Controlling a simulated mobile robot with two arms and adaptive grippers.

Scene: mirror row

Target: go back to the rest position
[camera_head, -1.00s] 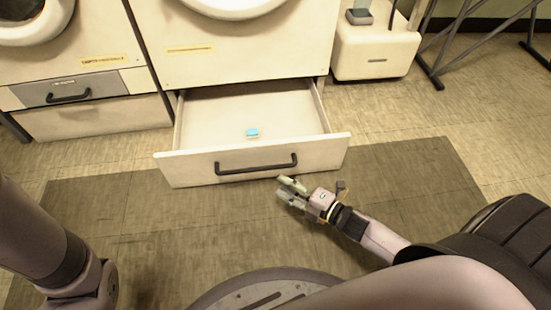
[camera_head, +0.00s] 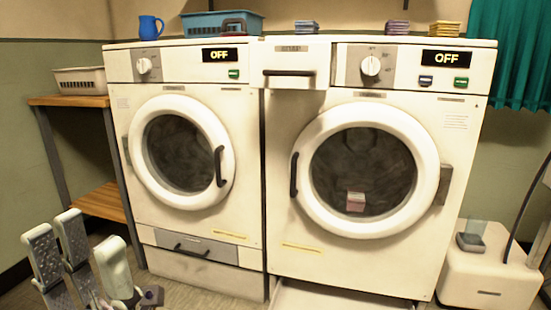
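My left gripper (camera_head: 86,242) is at the lower left, in front of the left machine and the wooden side table. Its fingers point up and stand apart, with nothing between them. My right gripper is out of view. Below the right machine (camera_head: 280,235), a strip of the pulled-out drawer (camera_head: 335,299) shows at the bottom edge. The drawer's front and contents are outside the picture.
The left machine (camera_head: 245,200) has its round door and bottom drawer (camera_head: 195,248) shut. The right machine's round door (camera_head: 312,215) is shut. A wooden side table (camera_head: 70,101) stands left, a white wheeled unit (camera_head: 490,275) right.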

